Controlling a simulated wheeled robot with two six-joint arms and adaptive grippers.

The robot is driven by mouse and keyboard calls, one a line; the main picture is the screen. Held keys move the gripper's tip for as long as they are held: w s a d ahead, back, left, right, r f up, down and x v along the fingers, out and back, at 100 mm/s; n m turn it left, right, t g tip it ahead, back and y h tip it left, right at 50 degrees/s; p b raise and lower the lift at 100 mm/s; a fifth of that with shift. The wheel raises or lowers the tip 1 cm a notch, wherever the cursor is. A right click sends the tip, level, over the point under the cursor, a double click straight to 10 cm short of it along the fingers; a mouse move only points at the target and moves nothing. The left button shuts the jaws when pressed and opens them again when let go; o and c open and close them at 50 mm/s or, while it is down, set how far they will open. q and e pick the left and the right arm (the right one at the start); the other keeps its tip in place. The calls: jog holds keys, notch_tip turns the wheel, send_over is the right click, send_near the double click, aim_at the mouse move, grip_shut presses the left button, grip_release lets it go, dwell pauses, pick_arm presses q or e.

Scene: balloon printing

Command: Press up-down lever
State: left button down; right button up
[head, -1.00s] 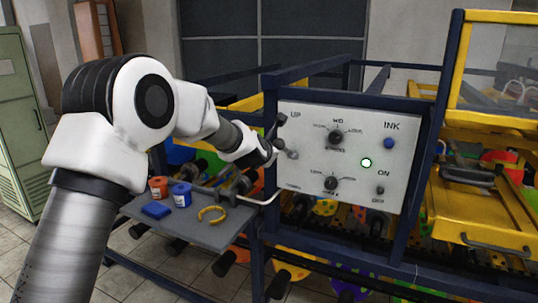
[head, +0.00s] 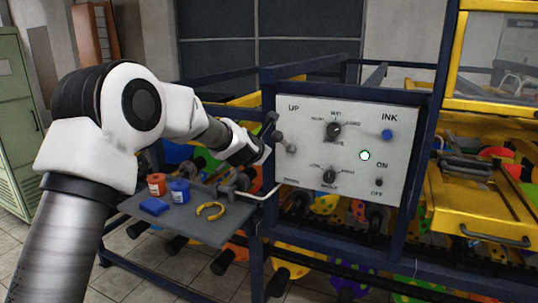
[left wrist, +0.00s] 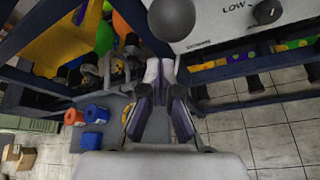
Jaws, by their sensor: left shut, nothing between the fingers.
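The grey up-down lever (head: 283,142) is on the left edge of the white control panel (head: 345,178), between the UP and DOWN labels. Its round knob sticks out towards me and slightly up. In the left wrist view the knob (left wrist: 172,18) shows large and dark at the top, ahead of the fingertips. My left gripper (head: 268,134) is beside the lever, just left of the knob. In the left wrist view the gripper (left wrist: 160,68) is shut and empty, and appears apart from the knob; contact cannot be told in the head view. My right gripper is not in view.
A grey shelf (head: 200,228) under my left arm holds a red pot (head: 156,185), a blue pot (head: 179,192), a blue block (head: 154,207) and a yellow ring (head: 210,211). Dark blue frame bars surround the panel. A yellow machine (head: 480,205) stands right.

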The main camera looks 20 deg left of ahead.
pick_arm(q)
jog(key=a+v, duration=0.1)
jog(key=v, duration=0.8)
jog(key=shift+s+d+r, duration=0.2)
jog(key=shift+s+r, duration=0.05)
jog(key=shift+r, duration=0.3)
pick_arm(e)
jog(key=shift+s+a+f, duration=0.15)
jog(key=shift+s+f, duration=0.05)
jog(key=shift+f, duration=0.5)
